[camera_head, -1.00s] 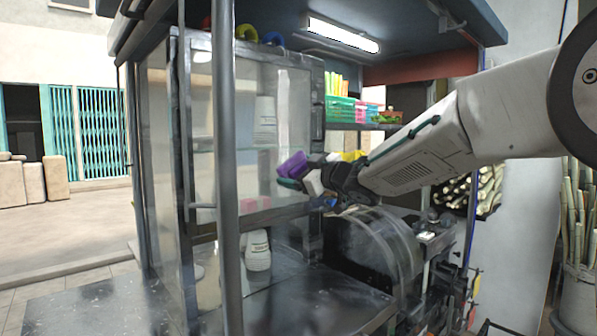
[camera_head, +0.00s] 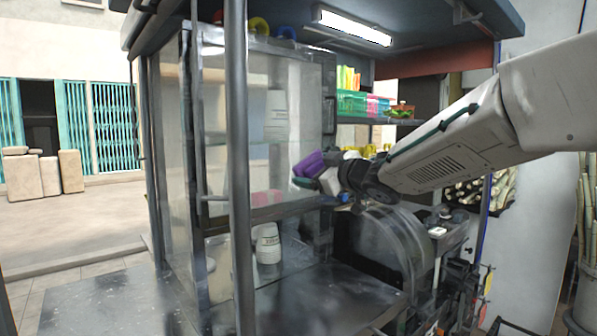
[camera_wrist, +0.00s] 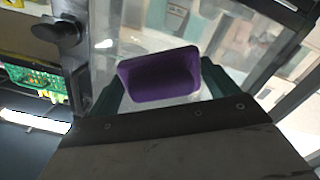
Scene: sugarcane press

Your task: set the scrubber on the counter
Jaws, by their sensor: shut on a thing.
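The scrubber (camera_head: 308,164) is a small purple block, held up in the air in front of the glass cabinet. It also shows in the wrist view (camera_wrist: 160,75), between the two dark green fingers. My gripper (camera_head: 314,178) is shut on it. The dark, shiny counter (camera_head: 300,300) lies well below my gripper, at the bottom of the stall. The scrubber is apart from the counter, and the far side of it is hidden.
A thin grey post (camera_head: 238,180) stands in front of the glass cabinet (camera_head: 285,95). A white cup stack (camera_head: 268,243) stands on the counter's back part. A clear curved cover (camera_head: 390,245) is right of the counter. The front left counter surface is bare.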

